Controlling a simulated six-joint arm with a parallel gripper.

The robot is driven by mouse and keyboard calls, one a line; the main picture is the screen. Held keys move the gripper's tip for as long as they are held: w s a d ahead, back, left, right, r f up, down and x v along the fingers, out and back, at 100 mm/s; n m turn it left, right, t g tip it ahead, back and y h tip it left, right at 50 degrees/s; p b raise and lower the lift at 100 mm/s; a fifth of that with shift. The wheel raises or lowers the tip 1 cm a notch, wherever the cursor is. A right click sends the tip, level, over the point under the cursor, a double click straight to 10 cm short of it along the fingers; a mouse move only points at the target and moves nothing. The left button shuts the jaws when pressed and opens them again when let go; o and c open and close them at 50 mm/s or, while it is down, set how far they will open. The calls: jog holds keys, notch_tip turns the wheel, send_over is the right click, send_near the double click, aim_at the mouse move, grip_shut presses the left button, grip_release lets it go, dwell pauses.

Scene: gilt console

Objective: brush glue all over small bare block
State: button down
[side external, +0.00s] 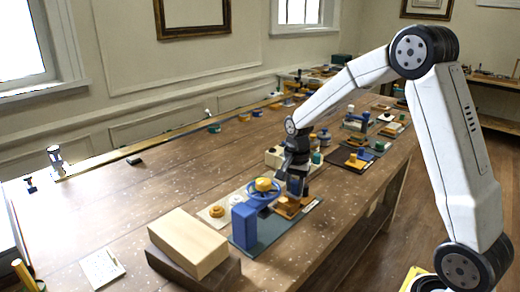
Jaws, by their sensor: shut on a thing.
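My gripper (294,188) points down over the right part of a dark blue-grey board (262,240). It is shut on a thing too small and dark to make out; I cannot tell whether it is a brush. A small orange-brown wooden block (287,208) is on the board just below the gripper; I cannot tell whether they touch. I cannot see whether glue covers it. A yellow piece (263,184) sits in a blue ring-shaped holder (257,197) just left of the gripper.
A blue upright block (244,226) stands on the board. A large pale wooden block (188,240) on a dark base (205,278) is at front left. A pale plate with round pieces (217,212) lies left of the holder. More fixtures (362,155) stand behind. The table's left side is mostly clear.

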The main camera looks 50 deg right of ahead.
jog(key=shift+w, duration=1.85)
jog(key=shift+s, duration=2.4)
jog(key=shift+w, duration=2.5)
jog(key=shift+a, duration=0.6)
jog(key=shift+s+d, duration=0.1)
jog(key=shift+s, duration=2.4)
notch_tip(320, 180, up, 8)
jog(key=shift+f, duration=0.1)
